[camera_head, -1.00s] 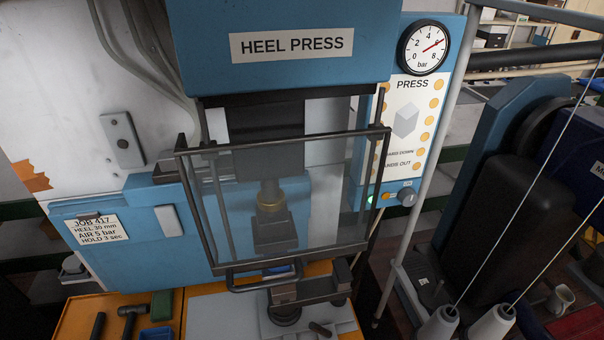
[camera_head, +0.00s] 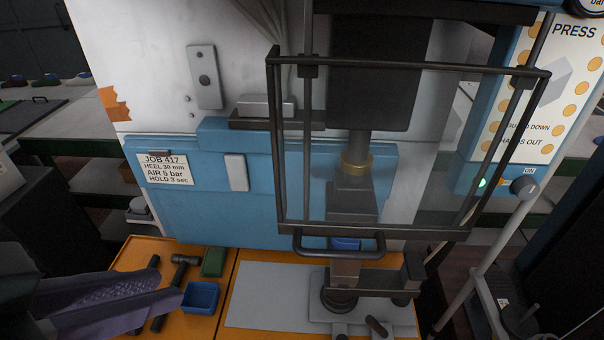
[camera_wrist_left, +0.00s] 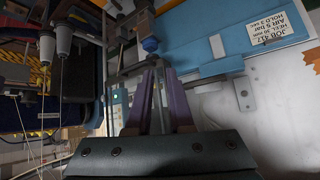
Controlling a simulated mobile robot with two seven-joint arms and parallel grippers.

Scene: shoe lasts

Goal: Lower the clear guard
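The clear guard (camera_head: 420,150) is a transparent panel in a dark metal frame, in front of the press ram. Its lower edge is above the orange bench, and a dark bar handle (camera_head: 340,250) hangs at that edge. My left gripper (camera_head: 168,290) has purple fingers and is at the lower left of the head view, left of and apart from the handle. In the left wrist view its two fingers (camera_wrist_left: 160,78) stand apart with nothing seen held between them. My right gripper is in neither view.
The orange bench (camera_head: 228,315) holds a blue tray (camera_head: 200,297), a hammer (camera_head: 180,268), a green block (camera_head: 215,262) and a grey plate (camera_head: 260,290). A dark metal fixture (camera_head: 343,275) is below the handle. A grey post (camera_head: 490,262) stands right of the guard.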

